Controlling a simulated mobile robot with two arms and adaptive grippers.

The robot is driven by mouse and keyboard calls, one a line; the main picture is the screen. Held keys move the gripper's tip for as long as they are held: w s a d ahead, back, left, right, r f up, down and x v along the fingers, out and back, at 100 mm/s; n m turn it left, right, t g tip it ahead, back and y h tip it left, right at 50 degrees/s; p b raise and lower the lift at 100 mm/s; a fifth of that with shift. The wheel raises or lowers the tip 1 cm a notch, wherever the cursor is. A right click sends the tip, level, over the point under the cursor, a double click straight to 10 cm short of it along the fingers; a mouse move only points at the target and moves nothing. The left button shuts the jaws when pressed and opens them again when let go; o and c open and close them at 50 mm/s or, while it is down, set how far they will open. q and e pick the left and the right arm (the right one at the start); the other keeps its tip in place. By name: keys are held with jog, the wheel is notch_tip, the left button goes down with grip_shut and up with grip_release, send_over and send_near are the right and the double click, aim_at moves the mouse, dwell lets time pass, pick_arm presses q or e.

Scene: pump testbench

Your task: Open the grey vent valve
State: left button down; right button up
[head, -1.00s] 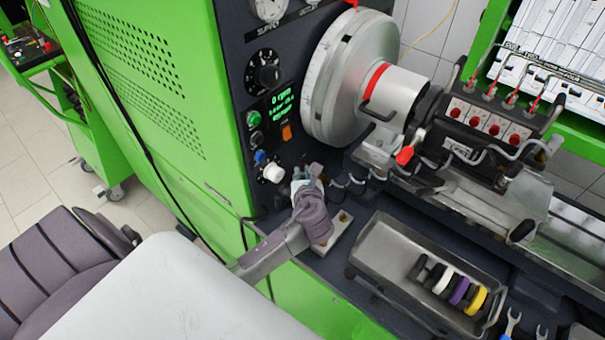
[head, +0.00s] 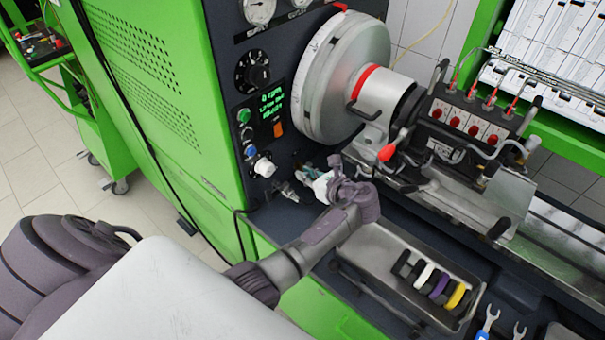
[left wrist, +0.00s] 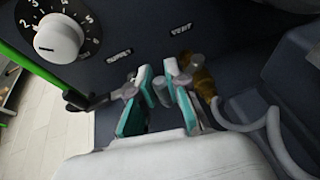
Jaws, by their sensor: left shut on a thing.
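The vent valve sits under the VENT label (left wrist: 181,29) in the left wrist view, with a brass body (left wrist: 204,80) at the right of my fingers. Its grey handle (left wrist: 160,91) shows between the teal finger pads. My left gripper (left wrist: 159,98) is shut on this handle, with one pad on each side. In the head view my left gripper (head: 318,184) is low at the bench panel, right of the white knob (head: 264,167); it hides most of the valve there. How far the handle is turned cannot be told. My right gripper is not in view.
A second valve handle (left wrist: 78,101) is left of my fingers, near the SUPPLY label (left wrist: 119,56). A grey hose (left wrist: 275,140) curves at the right. A metal tray (head: 355,252) with several coloured rings lies in front. The large disc (head: 345,80) stands above my gripper.

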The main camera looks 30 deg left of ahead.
pick_arm(q)
jog(key=shift+w+d+n+g+y+b, duration=0.35)
jog(key=shift+d+n+g, duration=0.2)
jog(key=shift+n+g, duration=0.55)
jog(key=c, duration=1.1)
grip_release()
jog(key=shift+w, duration=0.1)
jog(key=shift+c, duration=0.2)
jog(key=v, duration=0.7)
jog(key=shift+d+r, duration=0.15)
jog(key=shift+d, duration=0.1)
